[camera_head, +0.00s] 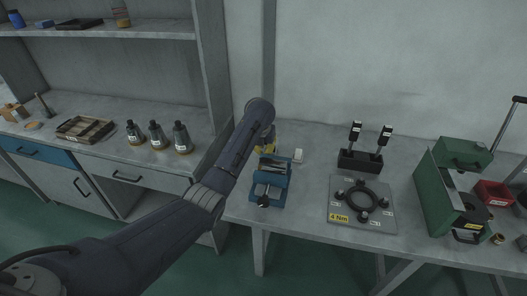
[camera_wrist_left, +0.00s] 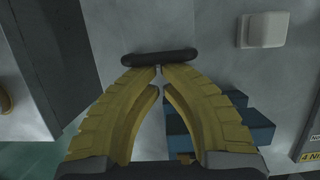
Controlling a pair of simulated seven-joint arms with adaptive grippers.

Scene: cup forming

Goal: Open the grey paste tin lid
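I cannot pick out a grey paste tin or its lid in either view. My left gripper (camera_wrist_left: 160,70) has its two yellow fingers drawn together at the tips. A dark rounded bar lies right across the fingertips; I cannot tell whether it is part of the gripper. Nothing else shows between the fingers. In the head view my left gripper (camera_head: 266,147) is mostly hidden behind my arm, at the back of the blue vise (camera_head: 271,182). The vise also shows beside the fingers in the left wrist view (camera_wrist_left: 250,123). My right gripper is not in view.
A white block (camera_head: 298,156) lies right of the gripper. A black stand (camera_head: 360,161) with two tools and a grey ring fixture plate (camera_head: 347,217) stand further right. Several dark bottles (camera_head: 182,138) stand left.

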